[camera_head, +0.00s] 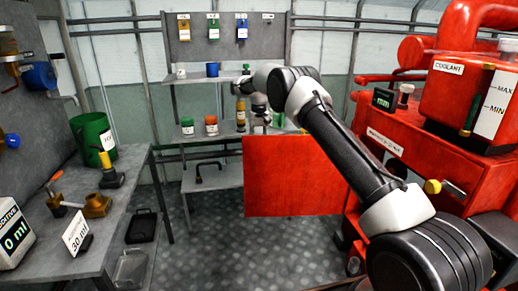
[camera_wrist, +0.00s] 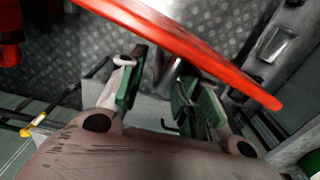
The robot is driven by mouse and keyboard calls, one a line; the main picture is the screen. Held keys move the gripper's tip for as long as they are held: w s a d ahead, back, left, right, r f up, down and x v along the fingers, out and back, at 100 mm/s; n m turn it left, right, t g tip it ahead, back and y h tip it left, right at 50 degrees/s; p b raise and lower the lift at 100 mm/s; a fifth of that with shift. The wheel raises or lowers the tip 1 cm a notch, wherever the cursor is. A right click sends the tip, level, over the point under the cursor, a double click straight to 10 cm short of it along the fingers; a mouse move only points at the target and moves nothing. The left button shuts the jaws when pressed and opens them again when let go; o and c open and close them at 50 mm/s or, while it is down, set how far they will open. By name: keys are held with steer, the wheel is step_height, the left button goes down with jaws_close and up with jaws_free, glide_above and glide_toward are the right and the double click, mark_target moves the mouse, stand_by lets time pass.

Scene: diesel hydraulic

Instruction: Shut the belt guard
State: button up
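The belt guard (camera_head: 297,176) is a flat red panel that stands out to the left of the red engine (camera_head: 440,160), swung open. In the wrist view the belt guard (camera_wrist: 190,45) crosses diagonally as a red strip just past my fingertips. My gripper (camera_wrist: 162,75) has green pads set apart, with no object visible gripped between them. In the head view my wrist is above the guard's top edge, and the fingertips are hard to make out there. I cannot tell whether a finger touches the guard.
A grey workbench (camera_head: 125,190) on the left holds a green container (camera_head: 93,135), tools and a digital readout. Shelves with jars (camera_head: 211,125) stand behind the guard. A yellow knob (camera_head: 433,187) sits on the engine front. The chequered floor (camera_head: 230,245) before the guard is clear.

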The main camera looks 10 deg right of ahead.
steer(key=shift+f, duration=1.5)
jaws_close()
